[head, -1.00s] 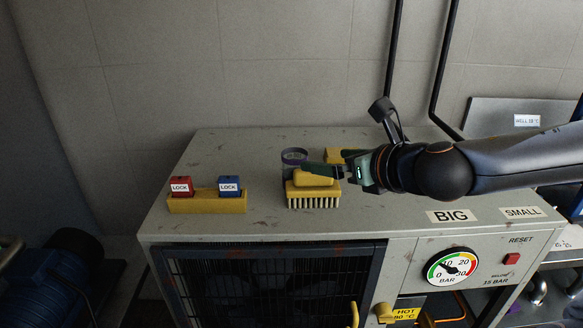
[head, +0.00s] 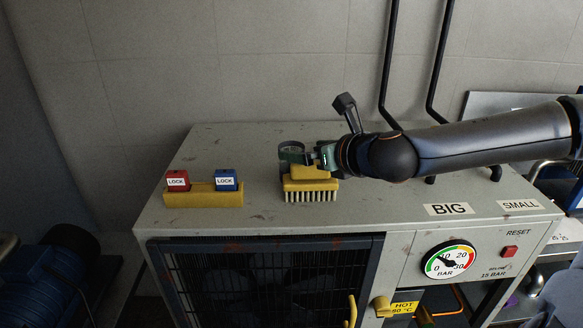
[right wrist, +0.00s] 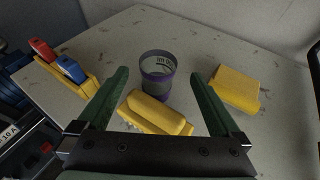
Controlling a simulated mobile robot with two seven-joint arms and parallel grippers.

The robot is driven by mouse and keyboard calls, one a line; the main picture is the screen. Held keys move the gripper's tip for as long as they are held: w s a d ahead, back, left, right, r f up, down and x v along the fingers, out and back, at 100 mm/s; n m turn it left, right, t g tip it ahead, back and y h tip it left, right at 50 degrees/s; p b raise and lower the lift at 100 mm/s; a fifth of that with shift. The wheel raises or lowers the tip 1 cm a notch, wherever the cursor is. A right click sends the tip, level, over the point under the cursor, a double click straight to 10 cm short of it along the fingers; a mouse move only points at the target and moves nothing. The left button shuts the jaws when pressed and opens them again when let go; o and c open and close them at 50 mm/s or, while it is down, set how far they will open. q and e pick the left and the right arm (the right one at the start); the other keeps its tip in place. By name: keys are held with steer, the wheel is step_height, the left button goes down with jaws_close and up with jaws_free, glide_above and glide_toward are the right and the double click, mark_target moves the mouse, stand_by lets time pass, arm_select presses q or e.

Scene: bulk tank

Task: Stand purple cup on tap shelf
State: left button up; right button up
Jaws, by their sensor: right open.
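The purple cup (right wrist: 158,72) stands upright on top of the grey machine, clear with a purple band and base. In the head view the cup (head: 291,147) is partly hidden by my right gripper (head: 292,156). My right gripper (right wrist: 160,78) is open. In the wrist view its green fingers point toward the cup, one on each side in the picture; I cannot tell whether they reach around it. My left gripper is not in view. I cannot make out a tap shelf.
A yellow brush (head: 311,186) lies just in front of the cup, under the gripper. A yellow block (right wrist: 236,89) lies right of the cup. A yellow holder (head: 204,198) with red and blue locks stands left. Dark pipes (head: 437,70) run up the wall behind.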

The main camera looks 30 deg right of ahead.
mark_target(285, 148)
steer(key=shift+b+x, duration=0.3)
steer(key=shift+x, duration=1.65)
steer(key=shift+a+r, duration=0.15)
steer(key=shift+a, duration=0.05)
jaws_close()
